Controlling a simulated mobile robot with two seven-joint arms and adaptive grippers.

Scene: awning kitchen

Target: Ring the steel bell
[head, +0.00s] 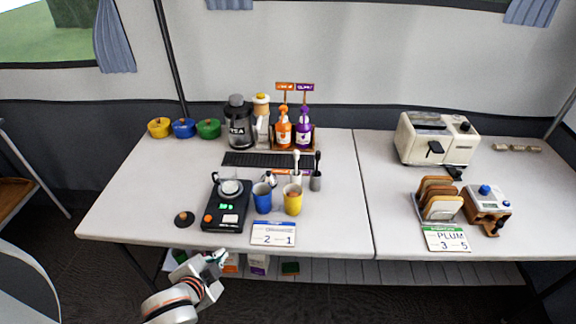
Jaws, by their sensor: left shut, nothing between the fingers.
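I cannot make out a steel bell for certain. A round silver-topped piece (231,188) sits on the black scale (226,214) with green digits, near the front of the left table. A small dark disc with an orange knob (184,218) lies left of the scale, near the front edge. Either is too small to identify surely. My left gripper (221,257) is shut and empty, in front of the table's front edge and below the scale in the picture. It touches nothing I can see. My right gripper is not in view.
Blue (262,198) and yellow (293,199) cups stand right of the scale, behind a number card (273,233). A tea dispenser (239,123) and pump bottles (283,131) stand at the back. A toaster (436,140) is on the right table. The left table's left side is mostly clear.

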